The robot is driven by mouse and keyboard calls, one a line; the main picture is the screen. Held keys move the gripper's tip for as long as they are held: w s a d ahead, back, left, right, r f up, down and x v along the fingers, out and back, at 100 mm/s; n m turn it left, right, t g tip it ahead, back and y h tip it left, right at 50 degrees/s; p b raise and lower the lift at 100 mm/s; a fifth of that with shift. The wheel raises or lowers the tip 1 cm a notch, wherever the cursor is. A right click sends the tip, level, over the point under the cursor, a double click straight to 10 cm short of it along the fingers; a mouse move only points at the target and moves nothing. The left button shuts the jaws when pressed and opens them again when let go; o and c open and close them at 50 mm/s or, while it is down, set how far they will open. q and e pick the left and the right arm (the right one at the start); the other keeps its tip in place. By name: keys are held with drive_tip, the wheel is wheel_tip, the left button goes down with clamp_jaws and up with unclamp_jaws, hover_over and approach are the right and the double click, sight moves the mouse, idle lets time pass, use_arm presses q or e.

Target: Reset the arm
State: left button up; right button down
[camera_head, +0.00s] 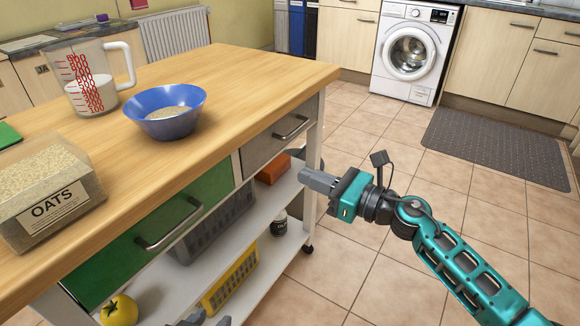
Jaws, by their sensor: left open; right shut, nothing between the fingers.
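My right arm (465,268) reaches in from the lower right, teal and dark grey. My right gripper (308,180) is shut and empty. It points left, in front of the kitchen island's right end, over the floor. My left gripper (205,320) shows only as dark grey fingertips at the bottom edge, in front of the island's lower shelf. They are apart, with nothing seen between them. The rest of my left arm is out of view.
The wooden worktop (245,75) holds a measuring jug (88,85), a blue bowl (170,125) and an oats package (45,190). A yellow tomato (119,311) and yellow basket (232,280) are below. Tiled floor (380,285) is free at right.

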drive_tip(key=s+d+f+n+h, duration=0.3)
drive_tip(key=s+f+n+h, duration=0.15)
drive_tip(key=s+n, duration=0.35)
drive_tip(key=s+d+f+n+h, duration=0.3)
drive_tip(key=s+f+n, duration=0.35)
drive_tip(key=n, duration=0.35)
drive_tip(key=s+d+f+n+h, duration=0.3)
drive_tip(key=s+f+n+h, duration=0.15)
drive_tip(key=s+n, duration=0.4)
use_arm(q)
drive_tip(key=s+a+r+y+p, duration=0.1)
drive_tip(key=a+r+p, duration=0.3)
drive_tip(key=r+p, duration=0.8)
drive_tip(key=s+p, duration=0.1)
drive_tip(key=p, duration=0.5)
drive_tip(key=shift+r+p, duration=0.25)
drive_tip(key=shift+p, duration=0.15)
use_arm(e)
drive_tip(key=d+r+h, duration=0.1)
drive_tip(key=d+r, duration=0.2)
drive_tip(key=r, duration=0.9)
drive_tip(key=shift+s+d+n+t, duration=0.2)
drive_tip(key=shift+d+n+t, duration=0.05)
drive_tip(key=shift+n+t, duration=0.2)
